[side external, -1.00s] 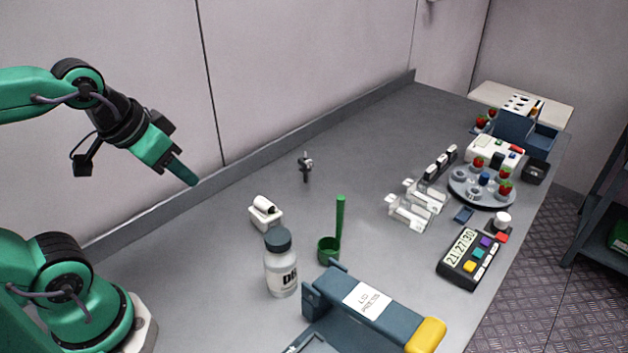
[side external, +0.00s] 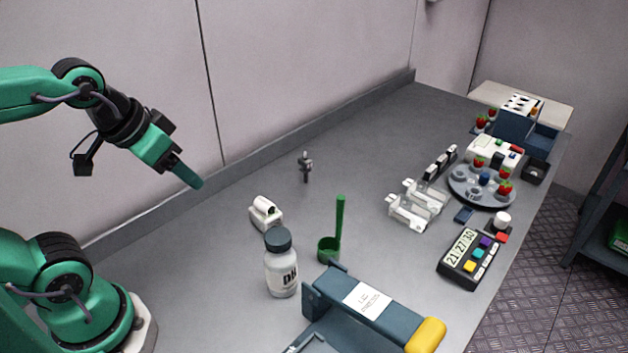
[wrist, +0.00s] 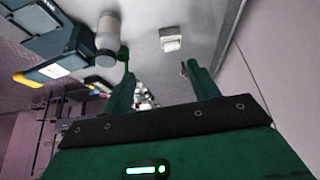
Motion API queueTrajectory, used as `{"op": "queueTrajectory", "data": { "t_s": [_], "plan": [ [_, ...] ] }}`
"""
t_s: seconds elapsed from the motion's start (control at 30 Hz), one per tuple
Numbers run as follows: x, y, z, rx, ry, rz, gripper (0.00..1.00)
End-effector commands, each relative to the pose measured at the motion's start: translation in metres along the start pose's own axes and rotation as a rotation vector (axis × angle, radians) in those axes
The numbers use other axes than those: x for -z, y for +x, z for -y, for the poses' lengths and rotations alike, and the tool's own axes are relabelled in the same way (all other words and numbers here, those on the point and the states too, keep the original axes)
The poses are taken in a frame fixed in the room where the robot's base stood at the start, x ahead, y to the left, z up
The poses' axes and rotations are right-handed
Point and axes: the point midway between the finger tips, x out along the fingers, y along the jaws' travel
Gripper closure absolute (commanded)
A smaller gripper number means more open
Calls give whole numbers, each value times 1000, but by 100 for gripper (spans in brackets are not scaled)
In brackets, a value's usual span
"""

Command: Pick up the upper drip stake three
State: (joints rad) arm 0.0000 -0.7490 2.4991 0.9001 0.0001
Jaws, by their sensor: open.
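A small dark grey stake-like piece (side external: 306,167) stands upright on the bench near the back wall in the side view. Its tip shows beside the right finger in the wrist view (wrist: 183,69). No number can be read on it, so I cannot tell whether it is drip stake three. My gripper (side external: 194,184) is in the air to its left, apart from it and pointing down to the right. In the wrist view my gripper (wrist: 160,72) has its two green fingers spread with nothing between them.
A white block (side external: 265,213), a labelled bottle (side external: 282,270) and a green ladle (side external: 329,249) stand in front of the stake-like piece. Clear racks (side external: 411,211), a round berry tray (side external: 466,196) and a keypad timer (side external: 468,262) are to the right. The back-middle bench is clear.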

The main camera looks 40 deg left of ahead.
Motion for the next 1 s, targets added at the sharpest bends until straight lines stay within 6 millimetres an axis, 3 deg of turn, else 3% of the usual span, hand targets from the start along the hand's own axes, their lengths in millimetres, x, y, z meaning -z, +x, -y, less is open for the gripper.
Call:
{"op": "queueTrajectory", "data": {
  "t_s": [0.17,0.37,0.67,1.0],
  "plan": [
    [8,0,1,1,3,10,40],
    [32,0,2,4,10,42,40],
    [88,12,8,8,31,112,40],
    [149,46,17,8,55,194,40]
  ]
}}
